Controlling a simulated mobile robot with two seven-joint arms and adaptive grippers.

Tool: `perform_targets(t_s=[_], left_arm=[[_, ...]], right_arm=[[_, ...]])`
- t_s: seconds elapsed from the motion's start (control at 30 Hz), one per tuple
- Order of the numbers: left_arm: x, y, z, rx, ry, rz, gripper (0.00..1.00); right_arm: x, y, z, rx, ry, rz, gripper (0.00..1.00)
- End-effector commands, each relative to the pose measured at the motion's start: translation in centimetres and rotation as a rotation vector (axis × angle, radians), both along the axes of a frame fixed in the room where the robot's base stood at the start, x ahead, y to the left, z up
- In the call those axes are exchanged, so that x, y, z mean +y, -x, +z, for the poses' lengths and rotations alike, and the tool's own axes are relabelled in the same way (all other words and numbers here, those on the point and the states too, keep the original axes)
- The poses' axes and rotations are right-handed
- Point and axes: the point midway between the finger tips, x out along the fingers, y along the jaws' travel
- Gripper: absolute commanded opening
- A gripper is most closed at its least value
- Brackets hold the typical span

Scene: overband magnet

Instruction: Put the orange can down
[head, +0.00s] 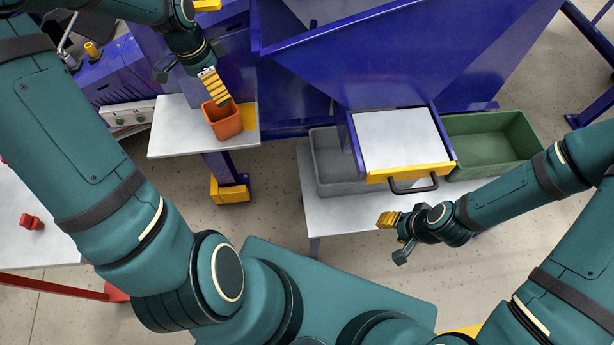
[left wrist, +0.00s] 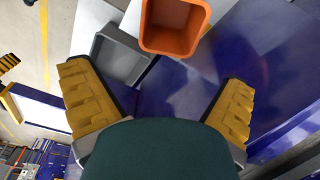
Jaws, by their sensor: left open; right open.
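The orange can (head: 222,122), an open-topped square tub, stands upright on a small white shelf (head: 175,135) at the left of the head view. In the left wrist view the orange can (left wrist: 174,40) shows empty at the top, beyond and between the fingers. My left gripper (head: 214,85) is just above the can's rim in the head view. Its yellow fingers are wide apart in the left wrist view (left wrist: 157,78), with nothing between them. My right gripper (head: 390,219) is open and empty, in front of the drawer handle.
A yellow patch (head: 249,117) lies on the shelf right of the can. A white-topped drawer (head: 398,140) with a yellow front and dark handle (head: 412,186) sits between a grey bin (head: 326,160) and a green bin (head: 490,143). A blue machine (head: 420,50) rises behind.

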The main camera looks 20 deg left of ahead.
Motion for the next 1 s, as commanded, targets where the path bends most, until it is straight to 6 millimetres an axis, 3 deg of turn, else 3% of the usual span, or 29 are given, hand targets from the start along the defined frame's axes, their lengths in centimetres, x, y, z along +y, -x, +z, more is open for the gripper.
perform_targets(t_s=[0.13, 0.27, 0.4, 0.5, 0.7, 1.0], left_arm=[[-6.8, -1.1, -5.8, 0.0, 0.097, 0.092, 1.0], [-14.9, -0.4, -11.6, 0.023, 0.201, 0.246, 1.0], [-23.4, 3.3, -17.0, 0.084, 0.287, 0.457, 1.0], [-27.1, 6.3, -19.2, 0.12, 0.313, 0.589, 1.0], [-29.8, 9.6, -20.9, 0.149, 0.323, 0.734, 1.0], [-29.9, 9.8, -21.0, 0.148, 0.326, 0.751, 1.0]], right_arm=[[0.0, 0.0, 0.0, 0.0, 0.0, 0.0, 0.47], [0.0, 0.0, 0.0, 0.0, 0.0, 0.0, 0.47], [0.0, 0.0, 0.0, 0.0, 0.0, 0.0, 0.47], [0.0, 0.0, 0.0, 0.0, 0.0, 0.0, 0.47], [0.0, 0.0, 0.0, 0.0, 0.0, 0.0, 0.47], [0.0, 0.0, 0.0, 0.0, 0.0, 0.0, 0.47]])
